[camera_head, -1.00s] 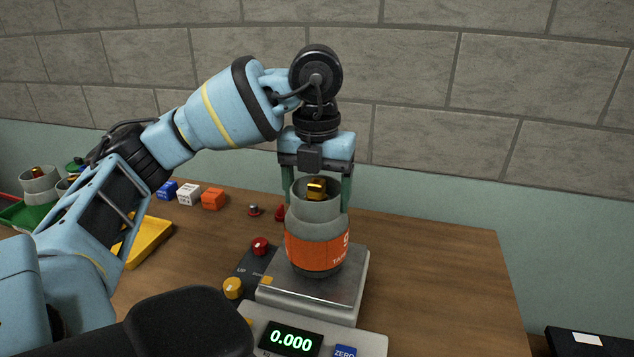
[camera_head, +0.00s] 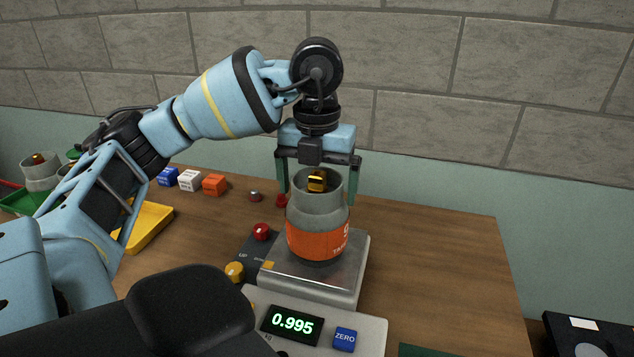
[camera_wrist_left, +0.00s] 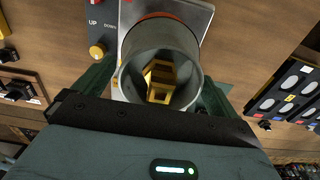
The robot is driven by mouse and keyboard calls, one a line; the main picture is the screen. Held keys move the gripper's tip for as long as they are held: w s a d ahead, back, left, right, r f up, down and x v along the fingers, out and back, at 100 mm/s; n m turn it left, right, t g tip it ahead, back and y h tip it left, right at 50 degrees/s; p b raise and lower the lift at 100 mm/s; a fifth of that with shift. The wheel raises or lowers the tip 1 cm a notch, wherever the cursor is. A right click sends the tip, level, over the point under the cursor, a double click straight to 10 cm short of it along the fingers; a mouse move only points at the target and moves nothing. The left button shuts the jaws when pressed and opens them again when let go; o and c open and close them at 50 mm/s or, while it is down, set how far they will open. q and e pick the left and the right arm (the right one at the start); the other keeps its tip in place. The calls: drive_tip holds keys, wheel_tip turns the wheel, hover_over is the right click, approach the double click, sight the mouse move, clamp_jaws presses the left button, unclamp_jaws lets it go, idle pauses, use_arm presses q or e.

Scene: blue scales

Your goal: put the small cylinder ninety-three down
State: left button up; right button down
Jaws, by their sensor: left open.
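The small cylinder (camera_head: 318,222) is grey with an orange label band, and only part of its printing shows. It stands upright on the metal plate of the scale (camera_head: 312,282). A gold valve piece sits inside its open collar, and the collar (camera_wrist_left: 158,44) fills the middle of the left wrist view. My left gripper (camera_head: 319,188) is open, its green fingers apart on either side of the collar. The scale's display (camera_head: 291,325) reads 0.995. My right gripper does not show.
Blue, white and orange cubes (camera_head: 190,180) stand at the back left, near a yellow tray (camera_head: 150,228). A control box with a red knob (camera_head: 261,232) and a yellow knob (camera_head: 234,272) is left of the scale. The table's right side is clear.

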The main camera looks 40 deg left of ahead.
sight(318, 173)
use_arm(q)
wheel_tip(318, 173, up, 3)
wheel_tip(318, 173, up, 8)
drive_tip(key=p, duration=0.3)
drive_tip(key=shift+s+r, duration=0.1)
drive_tip(key=shift+r, duration=0.05)
drive_tip(key=shift+r+p, duration=0.45)
drive_tip(key=shift+r, duration=0.05)
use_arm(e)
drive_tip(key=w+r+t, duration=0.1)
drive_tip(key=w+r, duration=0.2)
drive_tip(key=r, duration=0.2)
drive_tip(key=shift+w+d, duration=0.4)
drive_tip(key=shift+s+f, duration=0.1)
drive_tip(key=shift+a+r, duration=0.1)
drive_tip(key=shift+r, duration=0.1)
